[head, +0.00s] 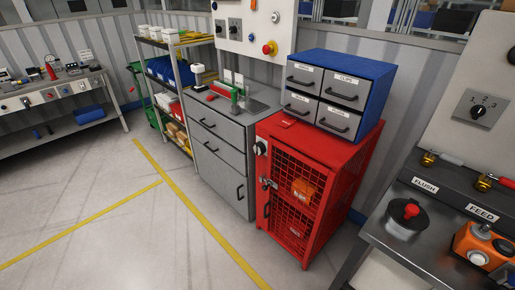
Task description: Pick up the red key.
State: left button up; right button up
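I cannot clearly make out a red key. A small flat red item (287,123) lies on the front left of the red cabinet's top, but it is too small to tell whether it is the key. The red cabinet (331,168) has mesh doors, a dark round knob (260,148) and a latch with a padlock (268,184). Orange items (303,188) show behind the mesh. Neither of my grippers is in view.
A blue drawer unit (373,88) stands on the red cabinet. A grey drawer cabinet (222,160) and a shelf rack (166,75) stand to its left. A metal bench (400,250) is at the right. The floor at front left is clear.

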aim_at(210, 98)
jog(key=i+j+z, duration=0.15)
jog(key=z, duration=0.3)
jog(key=i+j+z, duration=0.15)
jog(key=j+z, duration=0.25)
jog(key=l, duration=0.1)
